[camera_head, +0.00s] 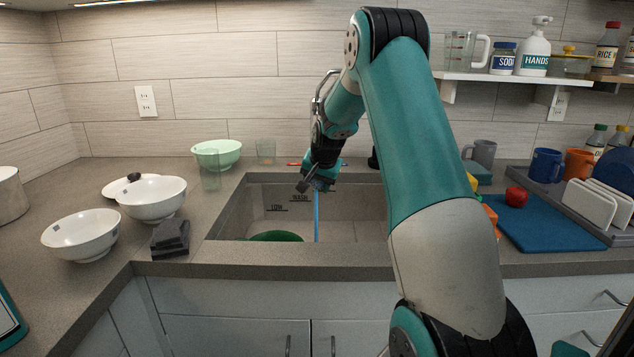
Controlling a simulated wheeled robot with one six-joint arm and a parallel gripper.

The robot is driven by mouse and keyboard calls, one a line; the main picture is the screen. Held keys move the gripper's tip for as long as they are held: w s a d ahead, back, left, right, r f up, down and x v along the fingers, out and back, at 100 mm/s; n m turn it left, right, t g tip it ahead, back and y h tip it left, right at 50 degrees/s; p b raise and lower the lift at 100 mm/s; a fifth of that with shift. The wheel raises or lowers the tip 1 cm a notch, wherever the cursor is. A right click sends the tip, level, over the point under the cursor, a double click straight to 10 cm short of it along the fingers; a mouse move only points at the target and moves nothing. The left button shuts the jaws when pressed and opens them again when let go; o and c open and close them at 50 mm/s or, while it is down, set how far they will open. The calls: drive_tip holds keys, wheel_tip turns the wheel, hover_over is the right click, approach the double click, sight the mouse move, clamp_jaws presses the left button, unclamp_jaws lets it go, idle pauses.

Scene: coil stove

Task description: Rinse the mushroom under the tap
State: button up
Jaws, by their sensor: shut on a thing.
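My gripper (312,186) is over the sink (345,222), pointing down and to the left, and is shut on a small greyish thing at its fingertips. It is taken to be the mushroom, but it is too small and dark to make out clearly. The tap (317,100) rises behind my arm, which hides most of it. A thin blue stream of water (317,217) shows directly below the gripper and runs down into the sink. I cannot tell exactly where the water meets the held thing.
A green round thing (275,236) lies in the sink. White bowls (82,240) and a dark sponge-like block (170,238) are on the left counter. A pale green bowl (230,152) and glasses stand behind. A blue board (548,222) with a red item is at right.

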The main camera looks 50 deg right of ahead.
drive_tip(key=shift+s+d, duration=0.2)
drive_tip(key=shift+d, duration=0.2)
drive_tip(key=shift+a, duration=0.15)
drive_tip(key=shift+w+a, duration=0.3)
drive_tip(key=shift+a, duration=0.1)
drive_tip(key=shift+d, duration=0.1)
drive_tip(key=shift+s+d+p, duration=0.3)
drive_tip(key=shift+d, duration=0.15)
drive_tip(key=s+a+b, duration=0.1)
drive_tip(key=s+a, duration=0.3)
drive_tip(key=s, duration=0.3)
drive_tip(key=shift+b, duration=0.4)
idle(0.3)
idle(1.1)
